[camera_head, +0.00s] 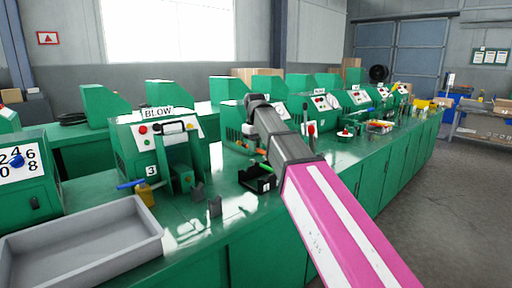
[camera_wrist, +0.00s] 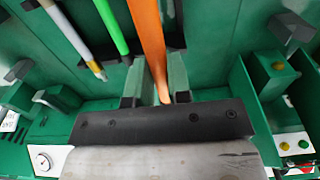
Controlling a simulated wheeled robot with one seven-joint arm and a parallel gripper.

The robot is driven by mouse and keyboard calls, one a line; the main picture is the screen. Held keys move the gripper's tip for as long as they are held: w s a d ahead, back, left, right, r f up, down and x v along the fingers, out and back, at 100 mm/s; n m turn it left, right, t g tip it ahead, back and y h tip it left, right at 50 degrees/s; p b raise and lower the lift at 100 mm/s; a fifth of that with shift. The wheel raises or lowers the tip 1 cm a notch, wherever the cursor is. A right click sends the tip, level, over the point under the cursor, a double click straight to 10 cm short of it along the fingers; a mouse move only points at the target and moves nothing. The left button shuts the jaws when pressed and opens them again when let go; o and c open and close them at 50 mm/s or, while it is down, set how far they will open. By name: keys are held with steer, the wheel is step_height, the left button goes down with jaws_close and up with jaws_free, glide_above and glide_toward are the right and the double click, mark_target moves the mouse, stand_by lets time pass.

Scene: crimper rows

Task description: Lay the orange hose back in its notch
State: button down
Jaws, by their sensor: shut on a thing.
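The orange hose (camera_wrist: 149,30) runs from the top edge of the wrist view down between the two fingers of my gripper (camera_wrist: 155,82). The fingers are shut on it, and its lower end shows just above the dark palm. A dark bracket (camera_wrist: 175,24) stands close to the right of the hose; I cannot tell whether it is the notch or whether the hose touches it. In the head view my arm reaches over the bench, and my fingers and the held hose cannot be made out clearly there.
A green hose (camera_wrist: 112,27) and a pale hose with a yellow band (camera_wrist: 75,38) lie left of the orange one. In the head view, a black tray (camera_head: 258,181), a green BLOW machine (camera_head: 128,148) and a grey bin (camera_head: 85,250) stand on the bench.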

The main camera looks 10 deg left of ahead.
steer(key=shift+f, duration=5.2)
steer(key=c, duration=1)
jaws_free()
step_height(320, 180, up, 11)
steer(key=shift+f, duration=0.15)
steer(key=shift+s, duration=0.1)
